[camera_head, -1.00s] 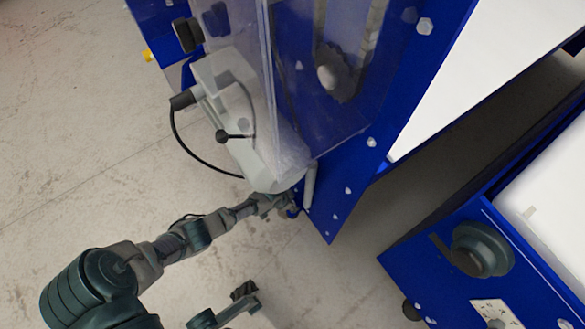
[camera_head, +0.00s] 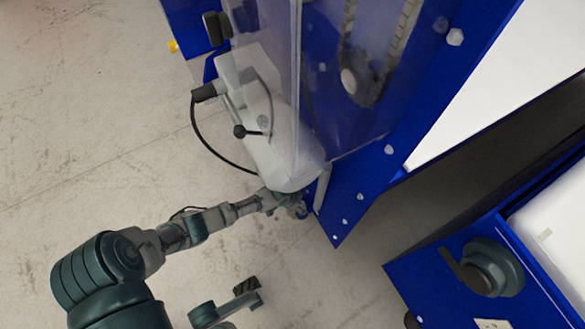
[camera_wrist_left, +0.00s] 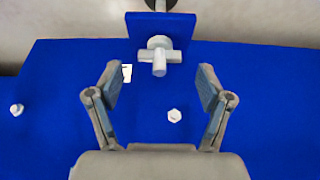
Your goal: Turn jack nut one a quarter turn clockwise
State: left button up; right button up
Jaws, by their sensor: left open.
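A grey nut with short cross arms (camera_wrist_left: 159,56), which looks like the jack nut, stands at the upper middle of the left wrist view, by a blue upright plate. In the head view my left gripper (camera_head: 290,203) is at the lower end of the blue machine, small and partly hidden, and the nut cannot be made out. A grey and dark jointed piece (camera_head: 228,304) at the bottom may be part of my right gripper; its jaws cannot be read.
A pale hexagonal bolt head (camera_wrist_left: 174,115) sits on the blue surface (camera_wrist_left: 60,80) between the fingers, another (camera_wrist_left: 16,109) at the left. In the head view a clear guard (camera_head: 330,90) and grey housing (camera_head: 265,140) stand above the gripper. A second blue unit (camera_head: 440,270) is at lower right.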

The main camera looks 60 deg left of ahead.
pick_arm(q)
jog(key=v, duration=0.9)
dwell(0.3)
